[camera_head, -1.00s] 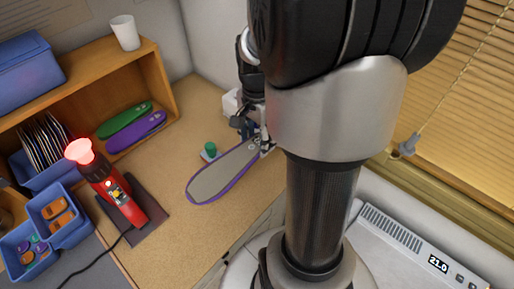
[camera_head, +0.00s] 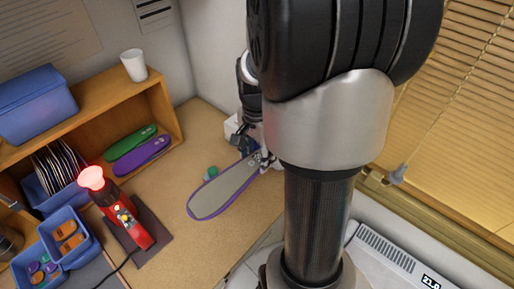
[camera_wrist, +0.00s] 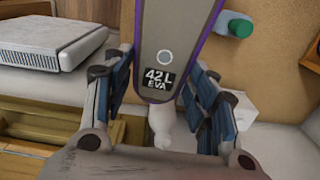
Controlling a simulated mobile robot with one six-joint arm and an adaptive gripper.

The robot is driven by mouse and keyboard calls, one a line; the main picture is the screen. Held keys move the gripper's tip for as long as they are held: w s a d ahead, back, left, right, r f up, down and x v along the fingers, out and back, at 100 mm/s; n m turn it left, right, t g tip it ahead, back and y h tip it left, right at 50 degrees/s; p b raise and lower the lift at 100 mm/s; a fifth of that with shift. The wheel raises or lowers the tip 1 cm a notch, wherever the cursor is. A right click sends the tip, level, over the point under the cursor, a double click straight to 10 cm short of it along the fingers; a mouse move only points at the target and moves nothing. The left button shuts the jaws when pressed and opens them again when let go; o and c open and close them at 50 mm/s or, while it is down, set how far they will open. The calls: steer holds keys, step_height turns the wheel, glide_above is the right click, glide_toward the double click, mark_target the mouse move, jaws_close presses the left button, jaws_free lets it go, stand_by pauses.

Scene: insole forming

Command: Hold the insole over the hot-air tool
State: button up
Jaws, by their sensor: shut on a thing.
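The insole (camera_head: 222,191) is grey with a purple rim. It extends to the left from my gripper (camera_head: 262,158), over the cork-coloured tabletop. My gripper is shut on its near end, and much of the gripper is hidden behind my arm. In the wrist view the insole (camera_wrist: 174,40) lies between the blue-padded fingers (camera_wrist: 160,95) and bears a label reading "42 L EVA". The red hot-air tool (camera_head: 128,227) stands on a dark base to the left, its nozzle glowing red at the top. The insole is apart from it, to its right.
A wooden shelf (camera_head: 170,110) holds green (camera_head: 130,146) and purple insoles (camera_head: 142,156), with a white cup (camera_head: 134,66) on top. Blue bins (camera_head: 72,246) stand left of the tool. A small green-capped bottle (camera_head: 211,173) is close behind the insole; it also shows in the wrist view (camera_wrist: 233,23).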

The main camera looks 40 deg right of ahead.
step_height(320, 180, up, 4)
steer(key=p, duration=0.7)
steer(key=shift+s+f, duration=0.1)
steer(key=shift+f, duration=0.15)
steer(key=shift+s+a+r+p, duration=0.1)
steer(key=shift+r+p, duration=0.05)
steer(key=shift+p, duration=0.9)
